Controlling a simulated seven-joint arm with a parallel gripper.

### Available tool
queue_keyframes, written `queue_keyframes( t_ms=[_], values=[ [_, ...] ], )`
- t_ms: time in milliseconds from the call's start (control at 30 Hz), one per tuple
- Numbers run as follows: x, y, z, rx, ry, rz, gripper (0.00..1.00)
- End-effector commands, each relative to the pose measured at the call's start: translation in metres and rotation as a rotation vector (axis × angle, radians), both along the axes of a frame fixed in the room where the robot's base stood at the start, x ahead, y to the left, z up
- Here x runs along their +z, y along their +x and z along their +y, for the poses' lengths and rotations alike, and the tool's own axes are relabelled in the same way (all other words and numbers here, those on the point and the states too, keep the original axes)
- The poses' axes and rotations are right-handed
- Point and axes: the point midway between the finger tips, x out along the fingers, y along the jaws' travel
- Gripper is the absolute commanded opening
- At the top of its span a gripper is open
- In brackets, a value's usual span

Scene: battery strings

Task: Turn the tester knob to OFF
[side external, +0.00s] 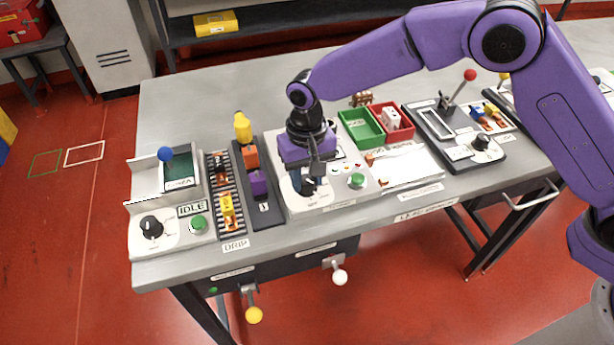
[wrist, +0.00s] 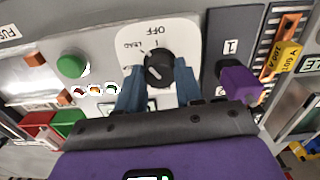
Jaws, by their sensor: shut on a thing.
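The tester knob (wrist: 160,68) is black and round, on a white dial plate (wrist: 185,40) in the wrist view. The printed word OFF is upside down at the plate's top edge, with LEAD to its left. My gripper (wrist: 160,80) has its two blue fingers on either side of the knob, shut on it. A pale mark shows on the knob, but which label it points to I cannot tell. In the side external view my gripper (side external: 308,184) points down at the tester (side external: 296,208), and its fingers partly hide the knob.
A green button (wrist: 71,66) and small round lamps (wrist: 95,90) sit left of the dial in the wrist view. A dark tray with a purple block (wrist: 240,82) stands close on the right.

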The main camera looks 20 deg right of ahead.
Motion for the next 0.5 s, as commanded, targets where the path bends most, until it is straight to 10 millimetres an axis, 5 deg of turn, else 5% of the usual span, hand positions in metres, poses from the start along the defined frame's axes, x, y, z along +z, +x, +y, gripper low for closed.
queue_keyframes(
  t_ms=[333,500],
  values=[
    [0.0016,-0.0002,0.0015,-0.031,0.003,-0.002,0.11],
    [0.0016,-0.0005,0.0018,-0.200,0.003,-0.002,0.11]
  ],
)
